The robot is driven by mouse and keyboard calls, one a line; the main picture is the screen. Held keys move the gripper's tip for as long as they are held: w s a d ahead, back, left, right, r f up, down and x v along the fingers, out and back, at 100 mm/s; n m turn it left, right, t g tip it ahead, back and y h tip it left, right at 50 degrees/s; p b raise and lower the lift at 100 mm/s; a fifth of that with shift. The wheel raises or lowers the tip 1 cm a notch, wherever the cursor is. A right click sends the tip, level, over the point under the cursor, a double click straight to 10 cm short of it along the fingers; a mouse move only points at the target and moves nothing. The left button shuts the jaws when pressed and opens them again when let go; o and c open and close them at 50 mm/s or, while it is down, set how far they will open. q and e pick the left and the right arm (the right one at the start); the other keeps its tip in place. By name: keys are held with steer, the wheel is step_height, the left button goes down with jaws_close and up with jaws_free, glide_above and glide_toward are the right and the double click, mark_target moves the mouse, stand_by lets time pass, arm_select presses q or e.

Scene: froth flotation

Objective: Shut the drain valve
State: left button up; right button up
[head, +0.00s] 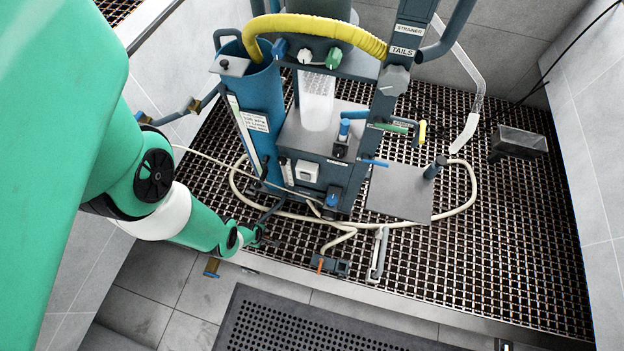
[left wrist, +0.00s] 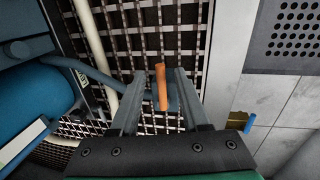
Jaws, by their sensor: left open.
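An orange lever (head: 320,265) stands on a dark fitting (head: 337,267) low at the front edge of the grating, likely the drain valve; no label on it is readable. My left gripper (head: 264,238) is to the left of the lever in the head view, low over the grating. In the left wrist view the gripper (left wrist: 159,76) is open, and the orange lever (left wrist: 161,86) shows between its two fingers. I cannot tell whether the fingers touch it. A blue-grey body (left wrist: 178,98) lies behind the lever, partly hidden by a finger. My right gripper is not in view.
The blue flotation machine (head: 258,120) stands behind, with a pale hose (head: 232,185) looping on the grating (head: 520,220). A brass fitting (head: 211,267) sits at the front left. A black perforated mat (head: 300,330) lies on the tiles in front.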

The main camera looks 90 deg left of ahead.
arm_select(q)
step_height(320, 180, up, 11)
steer(key=d+p, duration=0.2)
steer(key=p, duration=0.9)
steer(key=shift+s+r, duration=0.15)
steer(key=shift+s, duration=0.2)
